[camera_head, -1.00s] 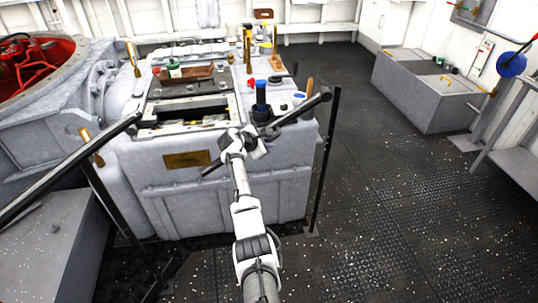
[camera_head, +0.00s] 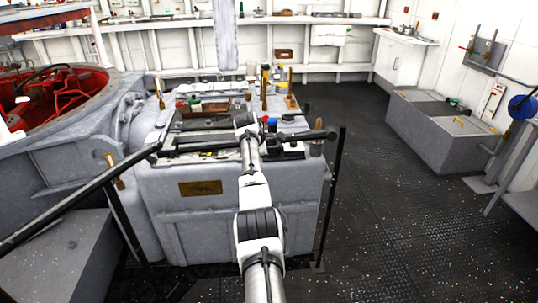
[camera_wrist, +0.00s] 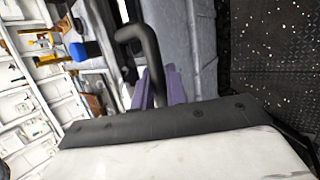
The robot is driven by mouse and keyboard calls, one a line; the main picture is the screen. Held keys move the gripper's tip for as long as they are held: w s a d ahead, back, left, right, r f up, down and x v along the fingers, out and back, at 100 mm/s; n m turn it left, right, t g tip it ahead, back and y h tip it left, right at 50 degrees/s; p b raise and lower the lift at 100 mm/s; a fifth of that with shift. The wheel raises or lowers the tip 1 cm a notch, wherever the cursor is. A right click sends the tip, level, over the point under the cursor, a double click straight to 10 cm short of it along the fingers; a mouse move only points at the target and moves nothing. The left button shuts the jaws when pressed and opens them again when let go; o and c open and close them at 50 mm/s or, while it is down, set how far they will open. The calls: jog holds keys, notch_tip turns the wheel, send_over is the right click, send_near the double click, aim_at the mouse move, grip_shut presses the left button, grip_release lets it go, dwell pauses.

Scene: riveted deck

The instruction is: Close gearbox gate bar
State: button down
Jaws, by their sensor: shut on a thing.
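The gate bar is a black tube (camera_head: 306,136) that runs nearly level behind my wrist in the head view. Its right part lies near the right post (camera_head: 338,172). A dark bar (camera_head: 208,149) shows left of my wrist, reaching toward the upper end of the left handrail (camera_head: 120,172); whether it touches is unclear. My gripper (camera_wrist: 160,88) has purple fingers, shut on the black bar, whose bent end (camera_wrist: 138,42) rises between them in the wrist view. In the head view my wrist hides the fingers.
The grey gearbox housing (camera_head: 225,215) stands behind the bar, with levers and loose items on top. A red-lined round opening (camera_head: 55,90) is at the left. A grey chest (camera_head: 440,135) stands at the right. Dark deck (camera_head: 400,240) is clear at the right.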

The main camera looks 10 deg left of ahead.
jog(key=shift+a+r+p, duration=0.1)
jog(key=shift+r+p, duration=0.25)
jog(key=shift+r, duration=0.65)
jog(key=c, duration=1.4)
grip_release()
jog(key=shift+c, duration=0.2)
jog(key=shift+f, duration=0.2)
jog(key=shift+r, duration=0.1)
jog(key=d+b+v, duration=0.1)
jog(key=b+v, duration=0.2)
jog(key=v, duration=1)
jog(key=shift+s+a+r+b, duration=0.2)
jog(key=shift+s+r+b, duration=0.05)
jog(key=shift+b, duration=0.05)
